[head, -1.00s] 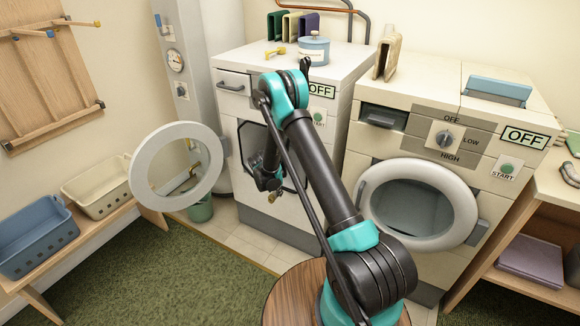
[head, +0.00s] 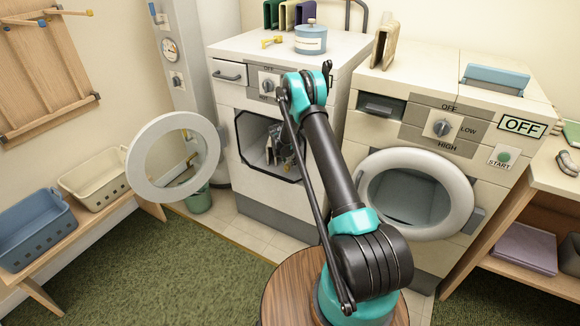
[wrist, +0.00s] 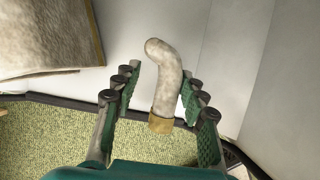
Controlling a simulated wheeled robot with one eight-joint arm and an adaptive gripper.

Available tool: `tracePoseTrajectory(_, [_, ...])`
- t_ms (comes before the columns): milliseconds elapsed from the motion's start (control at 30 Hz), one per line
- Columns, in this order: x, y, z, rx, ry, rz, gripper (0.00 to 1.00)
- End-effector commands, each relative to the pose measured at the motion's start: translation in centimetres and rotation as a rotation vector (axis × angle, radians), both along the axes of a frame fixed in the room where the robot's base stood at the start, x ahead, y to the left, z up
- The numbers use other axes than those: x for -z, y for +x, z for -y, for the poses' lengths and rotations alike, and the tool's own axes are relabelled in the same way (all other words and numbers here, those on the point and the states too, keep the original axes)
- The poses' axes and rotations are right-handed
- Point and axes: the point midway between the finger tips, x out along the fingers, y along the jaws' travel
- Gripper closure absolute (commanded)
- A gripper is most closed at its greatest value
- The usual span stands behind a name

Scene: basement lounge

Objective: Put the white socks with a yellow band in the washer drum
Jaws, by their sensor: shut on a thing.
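The white sock (wrist: 166,75) with a yellow-brown band (wrist: 161,124) stands between the fingers of my gripper (wrist: 160,95) in the wrist view. My gripper is shut on it. In the head view my gripper (head: 278,148) is at the dark-rimmed opening (head: 240,135) of the left machine (head: 262,205). The arm hides part of that opening, and the sock cannot be made out there. The round white door (head: 143,187) of this machine stands open to the left.
The right machine (head: 365,140) has a round door (head: 460,190) that looks shut. A blue basket (head: 35,235) and a cream basket (head: 95,180) sit on a left bench. A blue tin (head: 311,42) stands on the left machine. Beige cloth (wrist: 45,35) shows in the wrist view.

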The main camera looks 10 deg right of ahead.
Motion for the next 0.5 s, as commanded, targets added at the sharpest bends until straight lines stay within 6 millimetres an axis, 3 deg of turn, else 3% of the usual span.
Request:
tracePoseTrajectory(100, [0.0, 1.1, 0.9, 0.001, 0.000, 0.000, 0.92])
tracePoseTrajectory(300, [3.2, 0.9, 0.6, 0.000, 0.000, 0.000, 0.92])
tracePoseTrajectory(500, [3.5, 0.9, 0.7, 0.001, 0.000, 0.000, 0.92])
